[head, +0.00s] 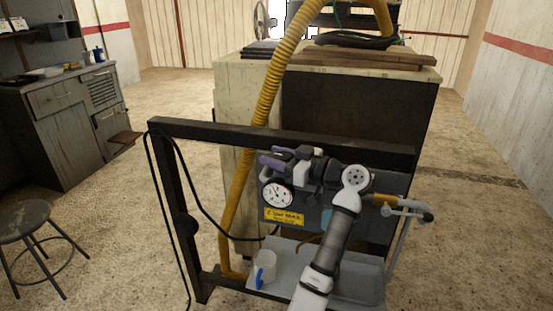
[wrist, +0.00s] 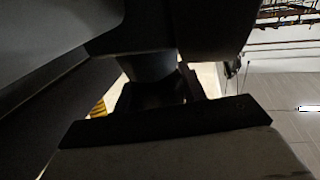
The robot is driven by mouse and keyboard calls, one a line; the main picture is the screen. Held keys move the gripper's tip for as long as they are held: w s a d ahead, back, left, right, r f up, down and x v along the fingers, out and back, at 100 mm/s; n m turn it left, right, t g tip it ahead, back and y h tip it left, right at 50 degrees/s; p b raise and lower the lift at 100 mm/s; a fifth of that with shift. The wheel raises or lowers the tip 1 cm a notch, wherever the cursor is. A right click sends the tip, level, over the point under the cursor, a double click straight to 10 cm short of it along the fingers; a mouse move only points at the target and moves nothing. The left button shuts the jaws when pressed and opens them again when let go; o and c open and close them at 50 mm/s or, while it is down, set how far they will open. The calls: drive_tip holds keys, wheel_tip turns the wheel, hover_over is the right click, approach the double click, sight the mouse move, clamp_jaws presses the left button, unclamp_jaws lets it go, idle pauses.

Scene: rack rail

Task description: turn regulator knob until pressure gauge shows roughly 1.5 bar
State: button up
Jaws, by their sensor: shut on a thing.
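The round white pressure gauge (head: 277,193) faces me on the rack, with a dark needle and a red mark. The needle's reading is too small to tell. My gripper (head: 284,157) reaches in from the right just above the gauge and is shut on the regulator knob, which is mostly hidden in the head view. Lavender parts show at the gripper's left end; I cannot tell whether they belong to the knob. In the wrist view, a grey-blue rounded piece (wrist: 150,67), seemingly the knob, sits between my gripper's dark fingers (wrist: 155,100).
A yellow label (head: 284,216) lies below the gauge. The dark rack frame (head: 178,210) surrounds the panel. A yellow hose (head: 262,120) runs down behind it. A brass-coloured fitting (head: 384,200) stands right of my wrist.

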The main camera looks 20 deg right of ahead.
drive_tip(key=shift+r, duration=0.1)
drive_tip(key=o, duration=1)
drive_tip(key=shift+w, duration=0.1)
drive_tip(key=b+v, duration=0.3)
drive_tip(key=v, duration=1)
drive_tip(key=shift+s+d, duration=0.25)
drive_tip(key=shift+s, duration=0.1)
